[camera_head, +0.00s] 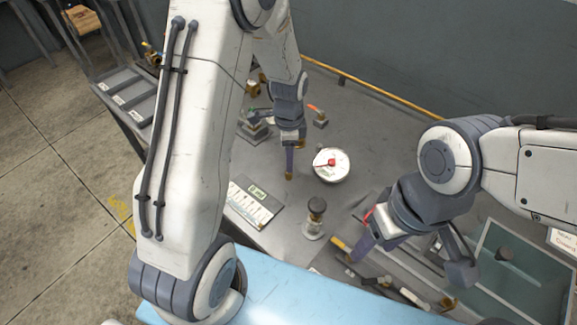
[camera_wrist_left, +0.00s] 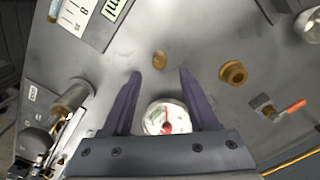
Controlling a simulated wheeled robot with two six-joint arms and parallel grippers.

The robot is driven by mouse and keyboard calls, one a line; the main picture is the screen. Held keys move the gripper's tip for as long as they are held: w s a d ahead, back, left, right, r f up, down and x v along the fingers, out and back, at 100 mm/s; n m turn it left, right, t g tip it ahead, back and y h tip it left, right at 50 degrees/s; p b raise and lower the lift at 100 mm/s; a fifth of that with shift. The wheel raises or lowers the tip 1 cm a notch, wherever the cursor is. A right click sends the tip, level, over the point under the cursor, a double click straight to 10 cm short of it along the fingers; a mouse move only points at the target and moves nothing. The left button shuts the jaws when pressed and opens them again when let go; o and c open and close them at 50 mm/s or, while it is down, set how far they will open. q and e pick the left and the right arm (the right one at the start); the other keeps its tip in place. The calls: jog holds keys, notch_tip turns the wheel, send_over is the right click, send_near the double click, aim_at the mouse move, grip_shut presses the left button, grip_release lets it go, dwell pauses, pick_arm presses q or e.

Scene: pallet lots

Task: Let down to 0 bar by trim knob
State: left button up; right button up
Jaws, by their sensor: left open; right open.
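A round white gauge (camera_head: 331,164) with a red hub and pointer is on the grey bench. It also shows in the left wrist view (camera_wrist_left: 157,108), between the bases of my fingers; its reading is too small to make out. My left gripper (camera_head: 291,166) is open and points down left of the gauge. In the left wrist view a small brass round piece (camera_wrist_left: 159,60) lies between the fingertips (camera_wrist_left: 160,74), with nothing gripped. I cannot tell whether it is the trim knob. A dark-capped knob (camera_head: 317,206) stands in front of the gauge. My right gripper (camera_head: 358,244) is open, to its right.
A printed card (camera_head: 254,205) lies left of the dark-capped knob. A valve with an orange lever (camera_head: 318,115) stands behind the gauge; a brass fitting (camera_wrist_left: 233,72) shows in the wrist view. A glass-topped tray (camera_head: 520,270) is at right. A yellow rail (camera_head: 375,90) runs along the back edge.

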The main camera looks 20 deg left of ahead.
pick_arm(q)
notch_tip(320, 180, up, 5)
jog(key=shift+f, duration=0.2)
dwell(0.4)
jog(key=s+d+r+n, duration=0.1)
jog(key=s+d+r, duration=0.1)
jog(key=s+d, duration=0.2)
jog(key=s+d+r+n, duration=0.1)
jog(key=s+d+r, duration=0.2)
jog(key=s+d, duration=0.1)
jog(key=s+d+r+n, duration=0.1)
jog(key=s+d+r, duration=0.1)
jog(key=s+d, duration=0.2)
jog(key=shift+r+h, duration=0.25)
jog(key=shift+h, duration=0.05)
jog(key=s+d+r+n, duration=0.2)
jog(key=s+n, duration=0.1)
jog(key=s, duration=0.8)
jog(key=shift+s, duration=0.4)
